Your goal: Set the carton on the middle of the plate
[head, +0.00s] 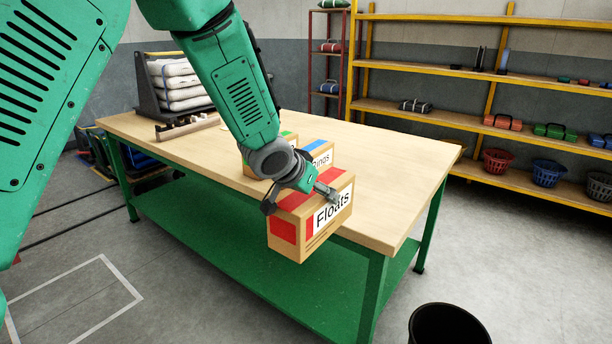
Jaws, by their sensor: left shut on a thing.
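My left gripper (297,198) is shut on a cardboard carton (318,228) with red patches and a white label reading "Floats". The gripper reaches it from above. The carton is slightly tilted in the picture and overlaps the table's front edge; its lower part shows against the green shelf below, so it seems held out at that edge. No plate can be made out for certain; a small pale edge behind my left arm, near the wooden rail at the back left, is too hidden to tell. My right gripper is not in view.
A second carton (320,157) with blue tape, label ending "ings", and another with green tape stand on the table (400,170) behind. A black rack (147,88) with white rolls is at back left. The table's right side is clear. A black bin (447,325) stands in front.

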